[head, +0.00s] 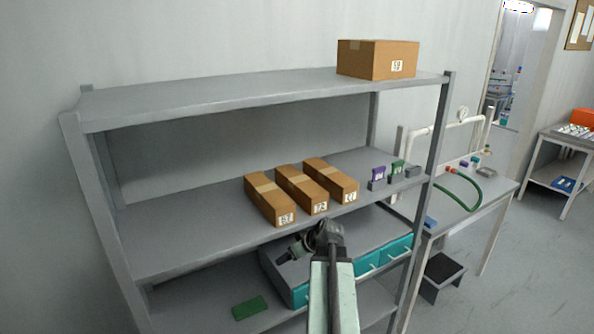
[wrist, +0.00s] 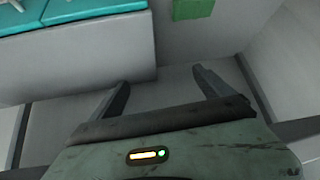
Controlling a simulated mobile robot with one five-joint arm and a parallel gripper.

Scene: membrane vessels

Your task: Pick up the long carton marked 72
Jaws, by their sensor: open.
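Three long brown cartons lie side by side on the middle shelf in the head view, short labelled ends at the front. The middle carton (head: 301,188) has a label that seems to read 72, though it is small. The left carton (head: 268,197) and right carton (head: 331,180) carry other labels that I cannot read surely. My gripper (head: 288,254) is below and in front of these cartons, near the drawer unit. In the wrist view my gripper (wrist: 160,78) has its two fingers spread apart with nothing between them. No carton shows in the wrist view.
The middle shelf (head: 165,235) is bare left of the cartons. Small purple, green and grey items stand to their right. A box (head: 377,60) sits on the top shelf. A teal-fronted drawer unit (head: 368,262) and green block (head: 249,307) are below.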

